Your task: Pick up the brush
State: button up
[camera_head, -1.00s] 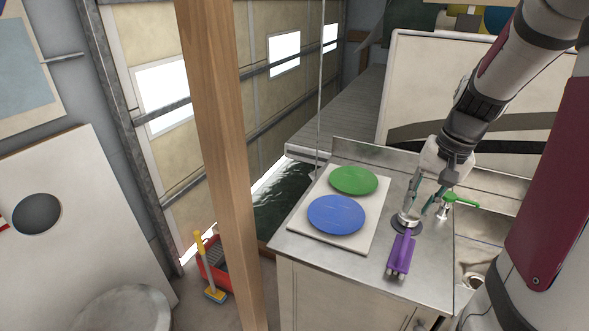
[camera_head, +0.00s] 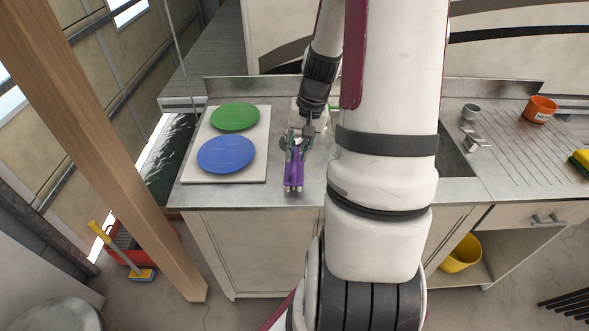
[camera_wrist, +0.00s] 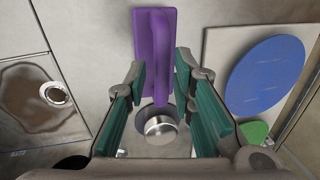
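A purple hand brush or similar tool (camera_head: 295,177) lies on the metal counter in the head view. I cannot make out bristles. In the wrist view the purple tool (camera_wrist: 153,40) shows a flat body with a raised handle running toward me. My gripper (camera_head: 297,140) is over its far end. In the wrist view my gripper's teal fingers (camera_wrist: 160,72) are apart, one on each side of the purple handle, with no clear contact. A small metal cup-like cylinder (camera_wrist: 160,131) sits between the fingers, below the handle's end.
A pale board (camera_head: 259,165) on the counter's left holds a green disc (camera_head: 235,116) and a blue disc (camera_head: 226,154). The sink (camera_head: 455,158), an orange pot (camera_head: 541,109) and a yellow bucket (camera_head: 463,255) are right. A yellow-handled brush (camera_head: 139,272) stands on the floor.

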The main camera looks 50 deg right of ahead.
aim_at(295, 158)
jog(key=shift+w+a+f, duration=0.15)
jog(key=shift+w+f, duration=0.05)
jog(key=shift+f, duration=0.7)
jog(key=shift+w+a+f, duration=0.15)
jog(key=shift+f, duration=0.75)
grip_shut()
jog(key=shift+r, duration=0.1)
jog(key=shift+r, duration=0.45)
jog(key=r, duration=0.1)
jog(key=s+r, duration=0.1)
jog(key=shift+r, duration=0.3)
jog(key=s+a+r, duration=0.1)
jog(key=s+a, duration=0.2)
jog(key=s, duration=1.1)
jog(key=shift+s+r, duration=0.15)
jog(key=shift+s, duration=0.25)
